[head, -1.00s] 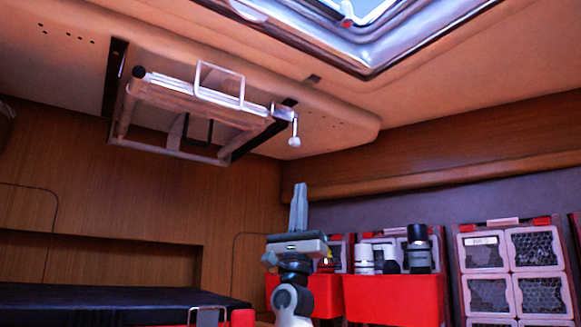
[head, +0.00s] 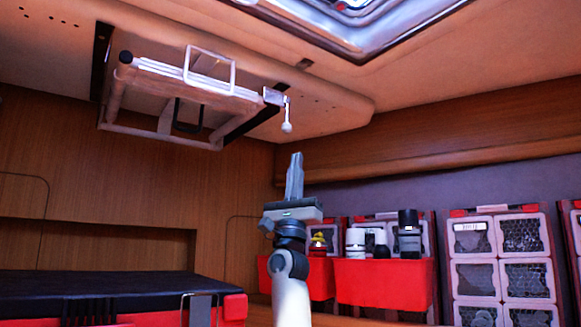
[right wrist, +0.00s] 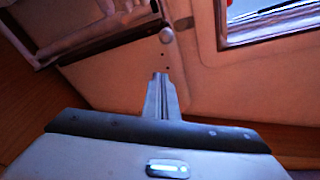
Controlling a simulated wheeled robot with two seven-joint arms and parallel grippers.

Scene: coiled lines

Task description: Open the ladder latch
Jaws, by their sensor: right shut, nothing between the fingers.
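The folded ladder (head: 180,95) is stowed against the ceiling at upper left in the head view, with a pale wire loop (head: 210,70) on it. The latch (head: 286,115) hangs at the ladder's right end as a short arm with a pale knob at its lower end. In the right wrist view the latch knob (right wrist: 167,35) shows ahead of the fingertips, near the ladder's rail. My right gripper (head: 295,160) points up below the knob, fingers shut and empty, apparently apart from it. It also shows in the right wrist view (right wrist: 160,80). My left gripper is out of view.
A skylight frame (head: 350,40) is in the ceiling at upper right. Red bins (head: 385,285) with bottles stand behind my right arm. Crates with mesh fronts (head: 500,265) are at right. A black-topped red box (head: 110,285) is at lower left. Air around the knob looks clear.

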